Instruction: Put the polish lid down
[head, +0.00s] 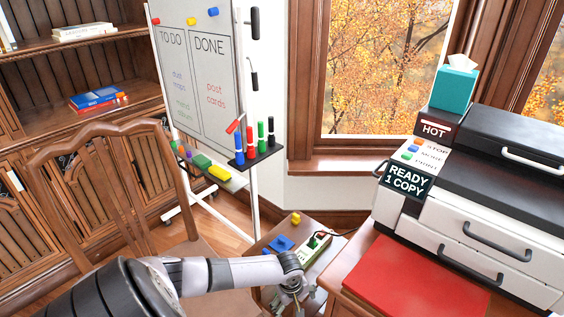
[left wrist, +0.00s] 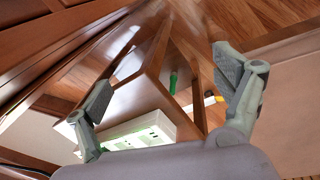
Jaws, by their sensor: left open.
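My left gripper (head: 290,298) reaches down beside the low wooden side table (head: 262,262) in the head view. In the left wrist view its two fingers (left wrist: 165,72) are spread wide, with nothing held between them. I cannot make out a polish lid in either view. On the side table lie a blue object (head: 281,243), a small yellow-orange object (head: 295,218) and a white power strip (head: 316,252) with a green and a red part. The power strip also shows in the left wrist view (left wrist: 142,131), near the left finger. My right gripper is not in view.
A wooden chair (head: 95,140) stands left of my arm. A whiteboard (head: 205,80) with a marker tray (head: 258,157) is behind. A red flat item (head: 415,278) lies right of the side table, in front of a printer (head: 485,200). A dark cord runs from the power strip.

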